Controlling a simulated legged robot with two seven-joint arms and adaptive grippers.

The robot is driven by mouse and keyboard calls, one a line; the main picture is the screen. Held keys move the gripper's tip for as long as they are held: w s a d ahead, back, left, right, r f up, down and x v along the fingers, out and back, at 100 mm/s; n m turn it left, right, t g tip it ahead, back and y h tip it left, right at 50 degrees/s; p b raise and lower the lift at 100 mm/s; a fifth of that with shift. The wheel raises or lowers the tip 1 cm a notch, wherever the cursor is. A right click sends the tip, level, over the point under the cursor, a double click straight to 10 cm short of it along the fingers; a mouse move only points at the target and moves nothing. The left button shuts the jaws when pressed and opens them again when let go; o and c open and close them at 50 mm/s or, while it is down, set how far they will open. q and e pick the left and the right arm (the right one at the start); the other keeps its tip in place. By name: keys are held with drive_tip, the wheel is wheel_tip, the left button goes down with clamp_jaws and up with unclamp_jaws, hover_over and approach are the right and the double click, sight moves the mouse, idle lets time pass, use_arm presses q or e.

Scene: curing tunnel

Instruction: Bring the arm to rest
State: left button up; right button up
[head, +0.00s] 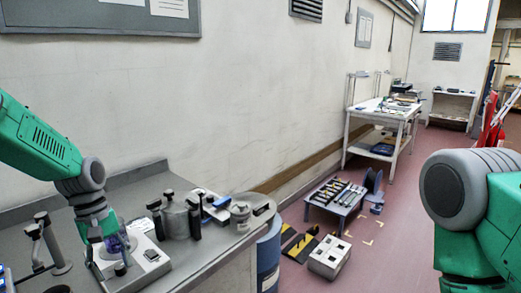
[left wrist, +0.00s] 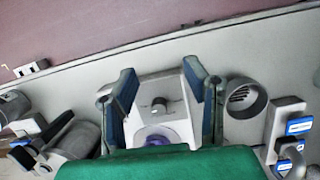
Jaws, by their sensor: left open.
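My left arm (head: 45,140), green with grey joints, comes in from the left over the grey bench. Its left gripper (head: 117,245) points down at a pale box-shaped device with a knob (head: 148,254). In the left wrist view the two dark fingers of the left gripper (left wrist: 160,88) stand apart, with the knobbed device (left wrist: 160,125) showing between them. A purple round part (left wrist: 157,141) shows on the device, partly hidden by my green wrist. I cannot tell whether the fingers touch the device. My right arm (head: 480,210) shows at the right edge; its gripper is out of view.
The grey bench (head: 205,252) holds a lidded metal pot (head: 176,218) and upright handles (head: 45,240) close to my left arm. Beyond it are a blue drum (head: 268,255), a low rack (head: 337,195) and a white box (head: 329,257) on the floor. Open floor (head: 395,235) lies right.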

use_arm(q)
drive_tip(key=s+d+f+m+b, duration=0.1)
drive_tip(key=s+f, duration=0.3)
drive_tip(key=f, duration=0.3)
drive_tip(key=s+d+f+m+y+b, duration=0.1)
drive_tip(key=s+f+m+b, duration=0.15)
drive_tip(key=f, duration=0.45)
drive_tip(key=s+d+f+m, duration=0.1)
drive_tip(key=s+f, duration=0.4)
drive_tip(key=f, duration=0.2)
drive_tip(key=s+d+f+m+t+b, duration=0.1)
drive_tip(key=s+f, duration=0.3)
drive_tip(key=s, duration=0.5)
drive_tip(key=s+f+m+t+y+b, duration=0.1)
drive_tip(key=s+f+m+b, duration=0.2)
drive_tip(key=s, duration=0.6)
wheel_tip(320, 180, down, 2)
drive_tip(key=shift+s+d+f+m, duration=0.25)
drive_tip(key=shift+s+d+m, duration=0.15)
drive_tip(key=shift+m, duration=0.35)
use_arm(e)
wheel_tip(320, 180, down, 8)
drive_tip(key=shift+w+f, duration=0.2)
drive_tip(key=shift+w, duration=0.1)
use_arm(q)
drive_tip(key=shift+w, duration=0.15)
